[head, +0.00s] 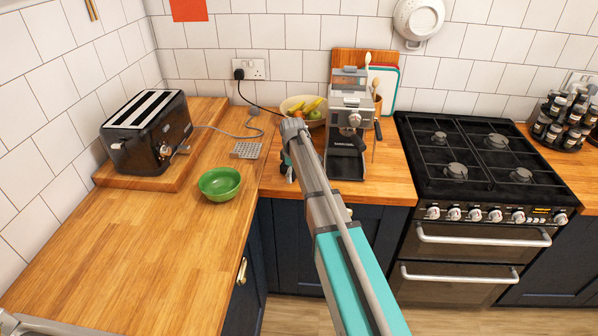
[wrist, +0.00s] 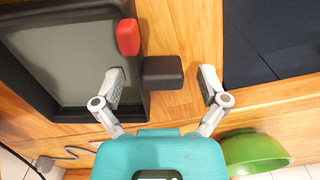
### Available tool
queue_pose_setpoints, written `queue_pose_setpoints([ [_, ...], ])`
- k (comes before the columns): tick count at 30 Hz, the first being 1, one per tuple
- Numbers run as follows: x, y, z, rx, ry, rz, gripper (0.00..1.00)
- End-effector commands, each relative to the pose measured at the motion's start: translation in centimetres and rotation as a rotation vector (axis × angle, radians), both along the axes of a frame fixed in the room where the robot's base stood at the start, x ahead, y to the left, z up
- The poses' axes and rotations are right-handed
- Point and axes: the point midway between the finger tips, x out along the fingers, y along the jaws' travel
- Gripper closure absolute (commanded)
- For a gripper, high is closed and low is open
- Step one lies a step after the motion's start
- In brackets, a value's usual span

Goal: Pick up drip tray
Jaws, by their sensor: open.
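The drip tray appears to be the dark shallow tray (head: 346,166) at the base of the coffee machine (head: 350,110). It fills the upper left of the wrist view (wrist: 75,60), with a grey inside, a red piece (wrist: 128,37) near its edge and a black block (wrist: 162,72) at its front side. My gripper (wrist: 160,85) is open and empty, its left finger seen against the tray and its right finger near the counter edge. The black block shows between and just ahead of the fingertips. In the head view my gripper (head: 288,165) is left of the machine, partly hidden by my arm.
A perforated metal grate (head: 246,150) and a green bowl (head: 220,183) lie on the counter to the left. A toaster (head: 147,132) stands farther left. A fruit bowl (head: 303,106) is behind my gripper. The hob (head: 478,150) is right. The left front counter is clear.

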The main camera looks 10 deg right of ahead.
Motion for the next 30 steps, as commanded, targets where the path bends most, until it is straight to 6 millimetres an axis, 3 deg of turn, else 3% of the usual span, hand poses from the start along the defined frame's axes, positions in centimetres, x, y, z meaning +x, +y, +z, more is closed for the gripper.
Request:
queue_pose_setpoints([
  [20,0.00,-0.04,-0.31,0.000,0.000,0.000,0.07],
  [30,0.00,-0.06,-0.31,0.000,0.000,-0.001,0.67],
])
